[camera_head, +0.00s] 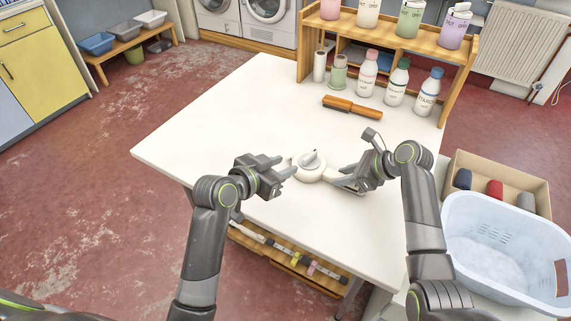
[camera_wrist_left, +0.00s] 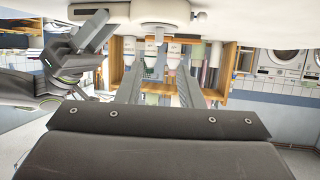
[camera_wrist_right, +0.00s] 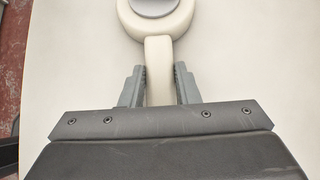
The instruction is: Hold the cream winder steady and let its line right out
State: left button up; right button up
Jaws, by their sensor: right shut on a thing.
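The cream winder (camera_head: 309,174) lies near the front of the white table, with a round body, a grey top and a handle. My right gripper (camera_head: 338,177) is shut on the handle from the right; the right wrist view shows both fingers flanking the handle (camera_wrist_right: 158,68). My left gripper (camera_head: 293,165) is open and empty, close to the winder's left side. In the left wrist view, upside down, its fingers (camera_wrist_left: 160,72) stand apart, with the winder (camera_wrist_left: 160,10) above and a small cream knob (camera_wrist_left: 200,15) at its side. No let-out line is visible.
An orange-handled tool (camera_head: 351,105) and several bottles (camera_head: 397,82) stand or lie farther back by a wooden shelf (camera_head: 463,60). A pale blue basket (camera_head: 503,245) and a cardboard box (camera_head: 535,178) are at the right. The table's left part (camera_head: 215,140) is clear.

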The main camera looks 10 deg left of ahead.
pick_arm(q)
jog(key=w+a+t+y, duration=0.1)
jog(key=a, duration=0.1)
jog(key=w+a+t+y, duration=0.1)
jog(key=a+y, duration=0.1)
jog(key=a, duration=0.1)
jog(key=w+a+m+t+y, duration=0.1)
jog(key=a+y, duration=0.1)
jog(key=shift+a+f, duration=0.15)
jog(key=shift+f, duration=0.15)
jog(key=a+r+m+t+y, duration=0.4)
jog(key=a+m+t, duration=0.1)
jog(key=m, duration=0.5)
jog(key=s+d+m+t+h, duration=0.15)
jog(key=d+m+h, duration=0.45)
jog(key=m, duration=0.7)
jog(key=m+g+h, duration=0.5)
jog(key=m, duration=0.6)
send_near(303, 163)
jog(key=shift+w+a+r, duration=0.2)
jog(key=shift+w+r, duration=0.4)
jog(key=shift+r, duration=0.05)
jog(key=shift+s+d+f+m+g, duration=0.1)
jog(key=shift+d+f+m+g, duration=0.2)
jog(key=shift+f+m, duration=0.2)
jog(key=x, duration=1.1)
jog(key=shift+w+d+r, duration=0.15)
jog(key=shift+w+d, duration=0.15)
jog(key=shift+d, duration=0.05)
grip_shut()
